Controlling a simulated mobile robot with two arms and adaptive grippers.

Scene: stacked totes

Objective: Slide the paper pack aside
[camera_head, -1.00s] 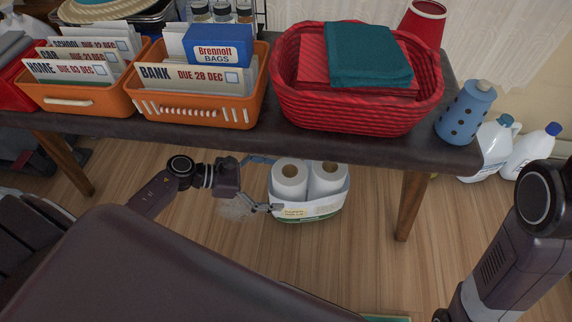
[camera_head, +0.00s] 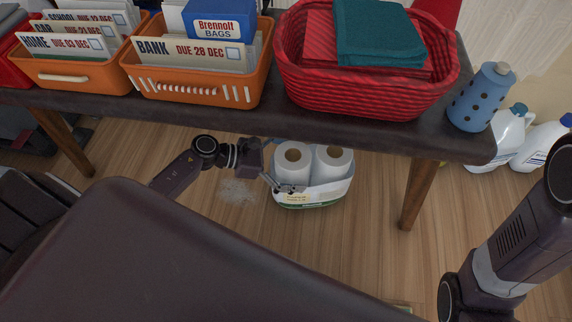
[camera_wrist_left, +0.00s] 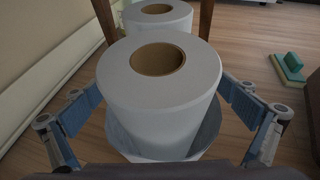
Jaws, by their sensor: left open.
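The paper pack (camera_head: 308,197) stands on the floor under the table, with white rolls upright in a white and green wrap. Two roll tops show in the head view. My left gripper (camera_head: 277,165) is at the pack's left side, its fingers spread. In the left wrist view, the near roll (camera_wrist_left: 165,95) stands between the open fingers of my left gripper (camera_wrist_left: 165,110), with another roll (camera_wrist_left: 158,14) behind it. I cannot tell whether the fingers touch the wrap. My right arm shows at the right of the head view, but its gripper is out of frame.
The dark table (camera_head: 300,135) is above the pack, with a leg (camera_head: 416,195) to its right. Orange bins and a red basket (camera_head: 365,85) stand on it. A greyish patch (camera_head: 238,190) lies on the floor left of the pack. A green-and-yellow block (camera_wrist_left: 288,68) lies on the floor.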

